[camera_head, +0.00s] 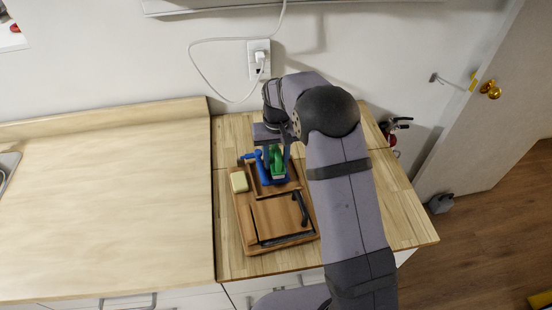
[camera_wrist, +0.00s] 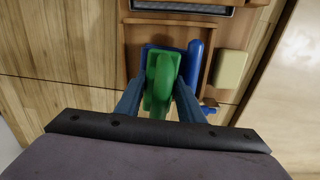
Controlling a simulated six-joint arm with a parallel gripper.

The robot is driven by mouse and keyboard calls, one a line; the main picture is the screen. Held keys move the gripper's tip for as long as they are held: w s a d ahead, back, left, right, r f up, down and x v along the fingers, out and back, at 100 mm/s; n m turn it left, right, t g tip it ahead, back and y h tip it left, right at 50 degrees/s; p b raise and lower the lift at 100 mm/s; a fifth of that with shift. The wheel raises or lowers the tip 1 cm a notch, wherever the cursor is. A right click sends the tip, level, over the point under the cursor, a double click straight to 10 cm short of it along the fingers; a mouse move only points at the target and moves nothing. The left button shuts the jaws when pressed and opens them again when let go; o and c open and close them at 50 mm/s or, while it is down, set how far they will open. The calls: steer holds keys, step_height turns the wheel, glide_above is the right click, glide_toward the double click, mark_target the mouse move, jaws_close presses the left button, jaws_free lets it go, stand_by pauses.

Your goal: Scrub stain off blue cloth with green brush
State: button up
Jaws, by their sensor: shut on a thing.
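My gripper (camera_head: 278,148) is shut on the green brush (camera_head: 277,160), over the back of a wooden tray. The wrist view shows the green brush (camera_wrist: 158,82) between my fingertips (camera_wrist: 160,98). Blue material, apparently the blue cloth (camera_head: 265,181), shows beneath and around the brush in the tray. In the wrist view a blue edge (camera_wrist: 148,48) shows behind the brush. The brush and gripper hide most of it. I cannot see a stain or tell whether the bristles touch the cloth.
The wooden tray (camera_head: 280,213) lies on the counter. A blue bottle-like object (camera_wrist: 193,62) stands or lies beside the brush. A pale yellow block (camera_head: 239,181) is at the tray's left. A black-handled item (camera_head: 300,208) lies at the right. The left counter (camera_head: 100,200) is clear.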

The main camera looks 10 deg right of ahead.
steer(key=s, duration=0.5)
steer(key=shift+f, duration=0.1)
steer(key=shift+s+r, duration=0.1)
steer(key=shift+r, duration=0.25)
step_height(320, 180, up, 8)
steer(key=p, duration=0.5)
steer(key=shift+f+p, duration=0.15)
steer(key=shift+p, duration=0.2)
